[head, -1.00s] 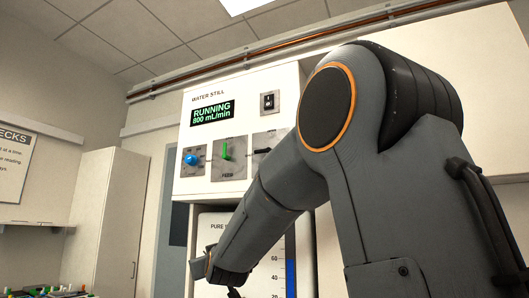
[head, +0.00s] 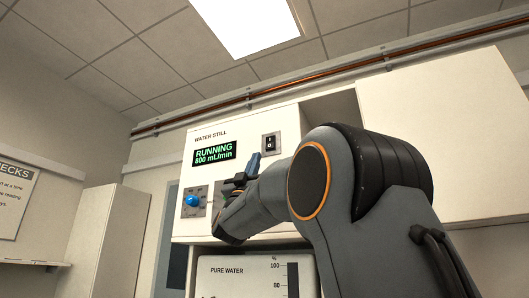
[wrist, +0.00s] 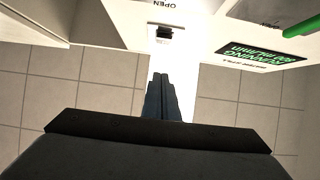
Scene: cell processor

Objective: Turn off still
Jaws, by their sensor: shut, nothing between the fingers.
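The white water still (head: 225,125) fills the middle of the head view. Its display (head: 215,152) reads RUNNING 800 mL/min in green. A small dark rocker switch (head: 269,146) marked I and O sits right of the display; it also shows at the top of the wrist view (wrist: 165,33). My gripper (head: 255,157) is shut and empty, below and left of the switch in the head view. In the wrist view its closed fingertips (wrist: 160,78) point toward the switch, with a visible gap between.
A blue knob (head: 192,201) is on the panel's left. A green lever (wrist: 302,27) shows in the wrist view; my arm hides it in the head view. A PURE WATER gauge (head: 240,272) is below. A copper pipe (head: 290,89) runs above.

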